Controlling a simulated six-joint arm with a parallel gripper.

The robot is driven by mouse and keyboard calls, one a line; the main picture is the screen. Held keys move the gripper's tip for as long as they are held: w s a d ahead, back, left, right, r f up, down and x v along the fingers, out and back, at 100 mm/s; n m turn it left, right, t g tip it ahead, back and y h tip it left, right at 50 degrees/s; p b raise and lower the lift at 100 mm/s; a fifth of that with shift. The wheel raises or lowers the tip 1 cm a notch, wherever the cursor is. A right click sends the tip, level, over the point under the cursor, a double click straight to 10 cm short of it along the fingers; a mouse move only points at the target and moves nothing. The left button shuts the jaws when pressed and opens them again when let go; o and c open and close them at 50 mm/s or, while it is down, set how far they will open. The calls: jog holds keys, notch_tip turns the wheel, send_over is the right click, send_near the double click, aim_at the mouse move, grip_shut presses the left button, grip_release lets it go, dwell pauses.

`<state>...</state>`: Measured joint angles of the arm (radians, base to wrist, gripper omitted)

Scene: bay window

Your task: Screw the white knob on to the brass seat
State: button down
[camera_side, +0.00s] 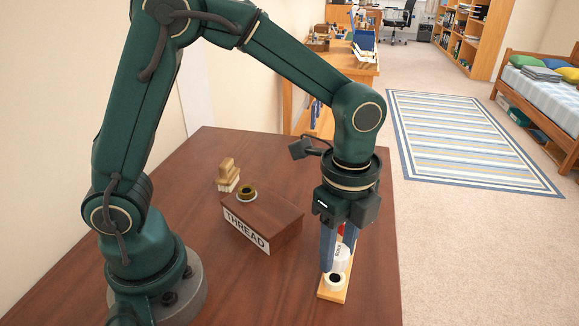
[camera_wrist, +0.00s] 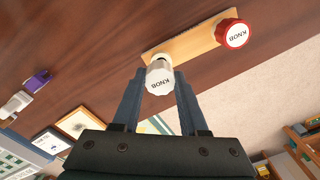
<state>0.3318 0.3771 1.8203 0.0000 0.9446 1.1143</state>
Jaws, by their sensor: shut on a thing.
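The white knob (camera_wrist: 160,79), marked KNOB, is between my gripper's (camera_wrist: 160,76) two blue fingers in the wrist view. In the side view, my gripper (camera_side: 337,258) points down, shut on the white knob (camera_side: 341,260), over the near end of a wooden strip (camera_side: 331,295). The fingers partly hide the knob, and I cannot tell how far it is above the strip.
A red knob (camera_wrist: 233,33) stands at the other end of the strip. A white ring with a dark centre (camera_side: 335,281) is on the strip's near end. A wooden brush (camera_side: 228,174) stands behind the block. The brown table (camera_side: 205,150) is clear between block and strip.

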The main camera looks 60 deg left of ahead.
jog(key=shift+s+a+m, duration=0.1)
jog(key=shift+s+m, duration=0.2)
jog(key=shift+m, duration=0.9)
jog(key=a+r, duration=0.1)
jog(key=a, duration=0.3)
jog(key=a+r, duration=0.2)
jog(key=a, duration=0.2)
jog(key=a+r, duration=0.2)
jog(key=a, duration=0.2)
jog(key=shift+s, duration=0.1)
jog(key=s+a+r+n, duration=0.1)
jog(key=a+r+n, duration=0.1)
jog(key=a, duration=0.3)
jog(key=s+a+r+n, duration=0.1)
jog(key=s+a, duration=0.1)
jog(key=a, duration=0.4)
jog(key=shift+s+r+n, duration=0.25)
jog(key=shift+r+n, duration=0.15)
jog(key=shift+f, duration=2.9)
jog(key=shift+d+f, duration=0.1)
jog(key=shift+f, duration=1.1)
jog(key=shift+c, duration=1.8)
grip_release()
